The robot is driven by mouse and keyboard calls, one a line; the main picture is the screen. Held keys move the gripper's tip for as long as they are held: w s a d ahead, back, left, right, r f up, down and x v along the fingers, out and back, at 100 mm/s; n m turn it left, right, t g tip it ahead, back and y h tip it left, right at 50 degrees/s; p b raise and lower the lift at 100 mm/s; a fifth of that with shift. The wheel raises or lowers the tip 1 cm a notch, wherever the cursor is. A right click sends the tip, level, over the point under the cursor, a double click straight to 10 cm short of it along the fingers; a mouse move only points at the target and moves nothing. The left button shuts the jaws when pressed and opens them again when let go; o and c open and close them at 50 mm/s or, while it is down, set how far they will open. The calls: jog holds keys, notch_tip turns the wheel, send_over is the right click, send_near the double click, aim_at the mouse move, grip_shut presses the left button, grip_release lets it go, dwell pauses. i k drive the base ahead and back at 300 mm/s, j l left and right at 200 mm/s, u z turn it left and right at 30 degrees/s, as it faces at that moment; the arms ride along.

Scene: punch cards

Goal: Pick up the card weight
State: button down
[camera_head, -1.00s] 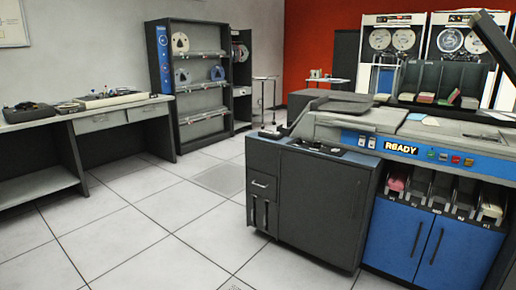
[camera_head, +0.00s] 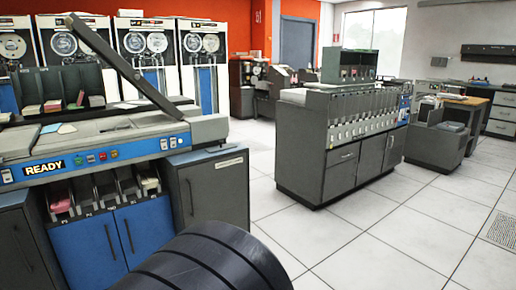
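I cannot make out the card weight in this view. The blue and grey card machine with the READY sign (camera_head: 46,167) stands at the left. Pink and pale cards sit in its lower pockets, such as the pink cards (camera_head: 59,203) at the left. A row of dark upright bins (camera_head: 58,84) on its back holds small card stacks. A black ribbed part of my own arm fills the bottom centre. My gripper is out of view.
A long grey multi-pocket card machine (camera_head: 343,168) stands right of centre, with a smaller grey unit (camera_head: 437,142) beyond it. Tape drives (camera_head: 134,43) line the red wall. A wooden desk (camera_head: 464,105) is at the far right. Tiled floor (camera_head: 375,245) is open at the front right.

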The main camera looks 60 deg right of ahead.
aim_at(221, 147)
jog(key=z, duration=1.6)
